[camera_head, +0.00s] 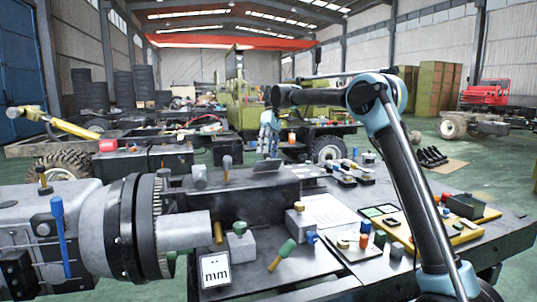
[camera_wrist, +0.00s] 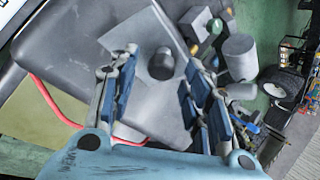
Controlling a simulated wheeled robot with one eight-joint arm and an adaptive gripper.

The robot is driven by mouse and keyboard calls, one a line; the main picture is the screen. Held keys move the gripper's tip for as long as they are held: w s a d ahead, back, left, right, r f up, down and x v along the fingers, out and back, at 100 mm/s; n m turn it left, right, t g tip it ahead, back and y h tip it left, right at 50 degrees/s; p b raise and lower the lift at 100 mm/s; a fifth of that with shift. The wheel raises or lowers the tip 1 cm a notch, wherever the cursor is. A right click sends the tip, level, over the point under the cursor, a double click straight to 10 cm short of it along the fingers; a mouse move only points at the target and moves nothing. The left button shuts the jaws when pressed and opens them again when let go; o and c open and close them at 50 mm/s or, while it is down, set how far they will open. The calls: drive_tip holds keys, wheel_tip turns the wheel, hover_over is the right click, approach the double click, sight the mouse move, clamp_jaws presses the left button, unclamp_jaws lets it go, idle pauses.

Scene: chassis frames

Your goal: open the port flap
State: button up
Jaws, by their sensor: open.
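In the wrist view, a light grey square plate, which looks like the port flap (camera_wrist: 128,36), lies flat against a darker grey surface. A short dark round knob (camera_wrist: 161,64) stands up from it. My gripper (camera_wrist: 162,78) is open, with blue-grey fingers on either side of the knob in the picture and nothing held. I cannot tell its height above the plate. In the head view my gripper (camera_head: 268,150) points down over the dark block on the bench. The flap cannot be clearly made out there, and part of that area is behind the gripper.
A grey cylinder (camera_wrist: 238,56) stands right of the fingers, near small knobs. A red cable (camera_wrist: 54,104) runs at the left. In the head view, large grey machinery (camera_head: 128,228) fills the left, and the bench (camera_head: 330,282) holds blocks, a sheet and a small "mm" card (camera_head: 215,271).

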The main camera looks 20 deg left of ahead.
drive_tip(key=v, duration=0.6)
drive_tip(key=shift+w+r, duration=0.2)
drive_tip(key=shift+r, duration=0.1)
